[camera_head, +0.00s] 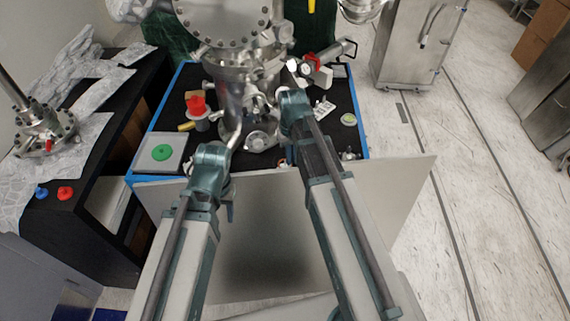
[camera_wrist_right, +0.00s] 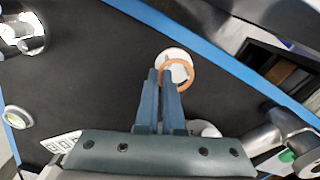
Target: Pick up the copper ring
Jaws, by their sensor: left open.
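The copper ring (camera_wrist_right: 190,78) shows in the right wrist view, at the fingertips of my right gripper (camera_wrist_right: 160,76). Its left edge sits between the two close-set fingertips, and the fingers look shut on it. A round white piece (camera_wrist_right: 172,55) lies behind the ring, over the black table top. I cannot tell whether the ring touches it. In the head view the ring is hidden by my right arm. My left gripper (camera_head: 214,155) is over the table's near left part; its fingers are hard to make out, and it looks empty.
The black table (camera_head: 170,115) has a blue edge and a large steel vacuum chamber (camera_head: 240,80). A green disc (camera_head: 161,153) on a pale plate and a red-topped part (camera_head: 196,105) stand left. Small parts lie right. A steel tube (camera_wrist_right: 262,140) is close to my right gripper.

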